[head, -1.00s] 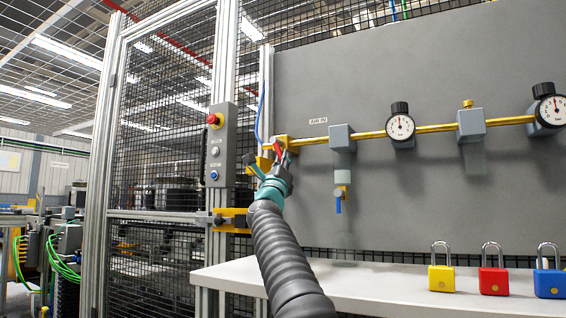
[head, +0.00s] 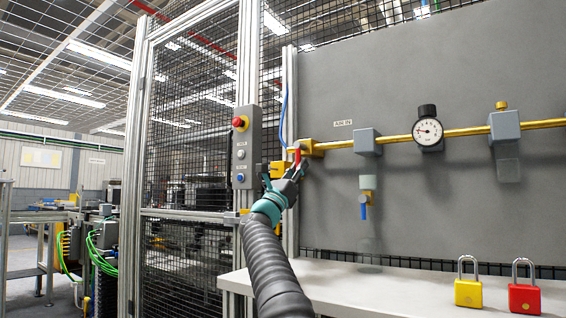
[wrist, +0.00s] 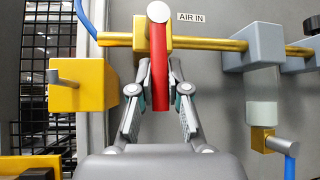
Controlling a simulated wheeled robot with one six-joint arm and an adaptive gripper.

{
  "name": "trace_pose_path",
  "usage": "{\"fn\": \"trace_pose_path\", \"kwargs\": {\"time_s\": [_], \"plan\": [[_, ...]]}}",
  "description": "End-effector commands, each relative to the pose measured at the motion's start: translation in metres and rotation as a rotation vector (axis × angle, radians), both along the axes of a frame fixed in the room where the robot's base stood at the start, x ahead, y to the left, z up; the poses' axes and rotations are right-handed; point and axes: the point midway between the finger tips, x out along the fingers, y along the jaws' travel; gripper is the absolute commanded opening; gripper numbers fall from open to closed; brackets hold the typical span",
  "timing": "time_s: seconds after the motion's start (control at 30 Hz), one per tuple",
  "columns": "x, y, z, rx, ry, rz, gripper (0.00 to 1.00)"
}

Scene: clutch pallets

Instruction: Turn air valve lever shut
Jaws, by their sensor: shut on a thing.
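The air valve is a brass block (head: 313,148) at the left end of the pipe, beside the AIR IN label (head: 342,123). Its red lever (head: 297,155) shows in the head view just above my gripper (head: 293,172). In the wrist view the red lever (wrist: 159,70) runs straight down from the round pivot (wrist: 158,12), across the line of the brass pipe (wrist: 205,43). My gripper (wrist: 159,98) is shut on the lever, one finger on each side. The lever's lower end lies between the fingers.
A yellow block (wrist: 80,85) with a pin sits left of the valve, near the fence post. A control box (head: 245,147) with a red button is further left. A gauge (head: 428,130) and filter bowl (head: 366,182) hang right. Yellow (head: 468,292) and red (head: 524,298) padlocks stand on the shelf.

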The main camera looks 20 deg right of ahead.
Motion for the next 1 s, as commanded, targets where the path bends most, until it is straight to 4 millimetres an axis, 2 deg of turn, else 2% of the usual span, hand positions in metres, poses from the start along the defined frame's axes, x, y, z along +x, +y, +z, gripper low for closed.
{"fn": "trace_pose_path", "kwargs": {"time_s": [0.2,0.5,0.53,0.63,1.0], "plan": [[0.0006,-0.0084,-0.0038,0.016,-0.016,-0.012,0.00],[0.0006,-0.0088,-0.0046,0.017,-0.016,-0.013,0.00],[0.0007,-0.0084,-0.0046,0.017,-0.016,-0.012,0.18],[0.0005,-0.0087,-0.0042,0.017,-0.015,-0.013,0.41],[-0.0011,-0.0088,-0.0022,0.015,-0.016,-0.014,0.41]]}}
